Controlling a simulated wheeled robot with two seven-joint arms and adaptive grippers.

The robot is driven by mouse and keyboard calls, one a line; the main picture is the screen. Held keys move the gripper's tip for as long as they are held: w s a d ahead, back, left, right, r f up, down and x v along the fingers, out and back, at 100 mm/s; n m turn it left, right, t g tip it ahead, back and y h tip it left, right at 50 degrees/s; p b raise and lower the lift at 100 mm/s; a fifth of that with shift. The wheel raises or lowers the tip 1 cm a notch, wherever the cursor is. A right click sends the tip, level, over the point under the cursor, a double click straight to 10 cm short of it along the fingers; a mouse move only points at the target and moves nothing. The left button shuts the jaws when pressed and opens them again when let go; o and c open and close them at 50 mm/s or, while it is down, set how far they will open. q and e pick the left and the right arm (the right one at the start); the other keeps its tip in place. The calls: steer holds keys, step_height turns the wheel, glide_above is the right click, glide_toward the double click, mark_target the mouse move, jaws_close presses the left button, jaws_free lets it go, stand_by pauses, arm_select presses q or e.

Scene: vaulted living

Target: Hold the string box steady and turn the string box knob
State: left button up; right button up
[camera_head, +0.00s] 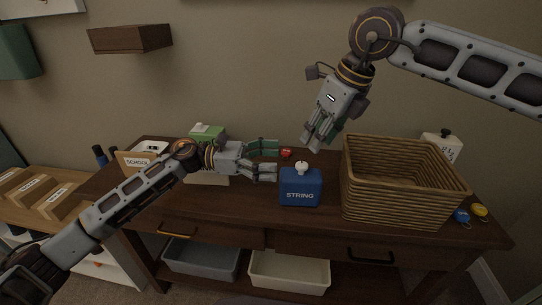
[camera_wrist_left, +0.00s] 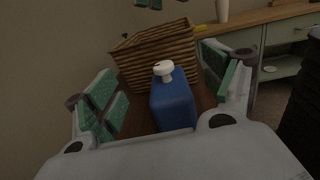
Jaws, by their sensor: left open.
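The string box (camera_head: 300,190) is a blue box lettered STRING, upright on the dark wooden table near its front. Its white knob (camera_head: 301,167) sits on top. My left gripper (camera_head: 277,160) is open just left of the box, its green-padded fingers pointing at it. In the left wrist view the blue box (camera_wrist_left: 173,103) and its knob (camera_wrist_left: 163,69) show between the spread fingers, with no contact visible. My right gripper (camera_head: 316,143) hangs above and slightly right of the knob, fingers pointing down, apart from it. Its finger gap is not clear.
A wicker basket (camera_head: 400,190) stands close to the right of the string box. A white container (camera_head: 442,146) is behind it. Yellow (camera_head: 480,210) and blue (camera_head: 461,215) round items lie at the right. A green-and-white box (camera_head: 207,134) stands behind my left arm. A small red item (camera_head: 286,153) lies behind the string box.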

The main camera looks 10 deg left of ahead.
mark_target(298, 180)
arm_select(q)
step_height(298, 180, down, 7)
steer(key=shift+r, duration=0.2)
steer(key=shift+d+f, duration=0.1)
steer(key=shift+d, duration=0.15)
steer(key=shift+w+d, duration=0.15)
steer(key=shift+d, duration=1.6)
steer(key=shift+w+d, duration=0.15)
steer(key=shift+d, duration=1.6)
